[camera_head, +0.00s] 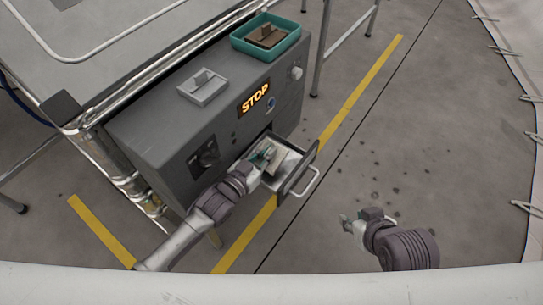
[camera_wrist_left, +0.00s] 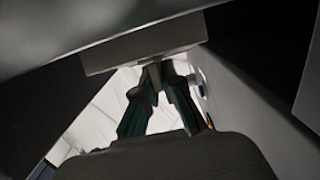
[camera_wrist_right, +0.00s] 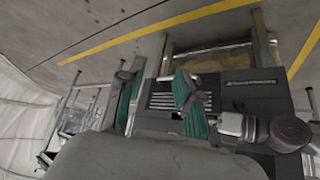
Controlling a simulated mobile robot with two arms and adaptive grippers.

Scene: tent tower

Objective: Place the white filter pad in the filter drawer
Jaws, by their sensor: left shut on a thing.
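The filter drawer (camera_head: 304,171) is pulled out from the front of the grey machine. My left gripper (camera_head: 266,154) is over the drawer's machine-side part, shut on the tab of the white filter pad (camera_head: 276,160). The pad is at the drawer opening, partly hidden by the gripper; I cannot tell whether it touches the drawer floor. In the left wrist view the fingers (camera_wrist_left: 156,72) pinch the tab under the pale pad (camera_wrist_left: 145,50), with bright drawer surfaces around. My right gripper (camera_head: 352,222) is open and empty above the floor, right of the drawer; its fingers (camera_wrist_right: 160,95) are apart.
A grey holder with an upright tab (camera_head: 203,87) sits on the machine top. Beside it a teal tray (camera_head: 240,43) holds a brown pad (camera_head: 267,36). A lit STOP sign (camera_head: 255,98) is on the machine front. The floor right of the drawer is clear.

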